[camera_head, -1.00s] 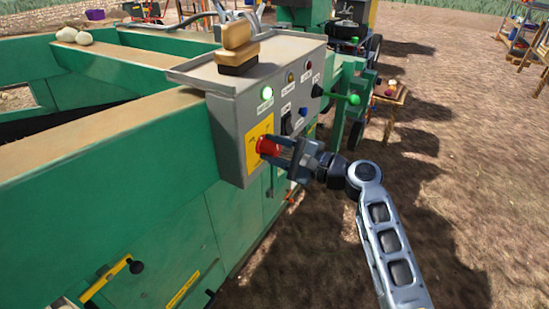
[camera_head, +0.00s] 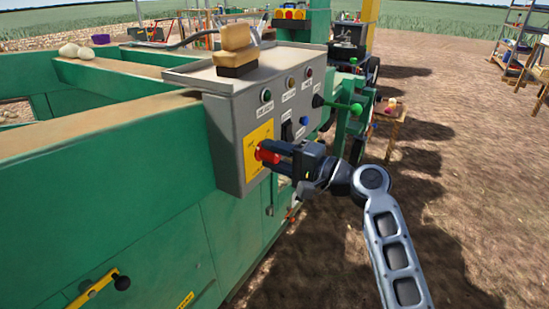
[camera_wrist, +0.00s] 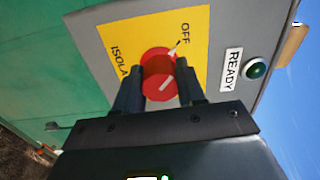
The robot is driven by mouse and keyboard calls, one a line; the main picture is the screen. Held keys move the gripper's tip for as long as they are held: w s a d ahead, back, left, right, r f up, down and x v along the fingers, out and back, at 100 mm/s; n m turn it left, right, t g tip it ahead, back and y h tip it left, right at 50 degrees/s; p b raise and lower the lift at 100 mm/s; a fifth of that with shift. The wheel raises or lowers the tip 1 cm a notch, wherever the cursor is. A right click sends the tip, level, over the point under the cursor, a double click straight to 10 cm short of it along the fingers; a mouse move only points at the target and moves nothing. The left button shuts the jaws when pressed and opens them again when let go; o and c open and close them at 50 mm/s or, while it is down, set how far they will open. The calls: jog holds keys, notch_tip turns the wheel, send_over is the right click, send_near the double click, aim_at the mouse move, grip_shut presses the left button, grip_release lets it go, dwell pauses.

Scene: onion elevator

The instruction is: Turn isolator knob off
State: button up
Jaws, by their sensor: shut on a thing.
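The red isolator knob (camera_head: 263,152) sits on a yellow plate (camera_head: 252,162) on the front of a grey control box (camera_head: 225,130). It also shows in the wrist view (camera_wrist: 157,76), with "OFF" printed at the upper right of the plate and "ISOLA..." at its left. A white mark shows on the knob's face, and a dark tick stands on its rim side toward "OFF". My gripper (camera_head: 276,151) is shut on the knob, one finger on each side; its fingers also show in the wrist view (camera_wrist: 161,75). The READY lamp (camera_wrist: 257,69) is dark green and looks unlit.
Other lamps, a black switch (camera_head: 287,131) and a green-knobbed lever (camera_head: 355,109) are on the box, close to my gripper. Open dirt ground lies to the right, with a small wooden table (camera_head: 393,117).

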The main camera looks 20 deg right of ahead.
jog(key=shift+f, duration=0.1)
jog(key=o, duration=1)
jog(key=shift+o, duration=0.2)
jog(key=v, duration=0.8)
jog(key=shift+w, duration=0.1)
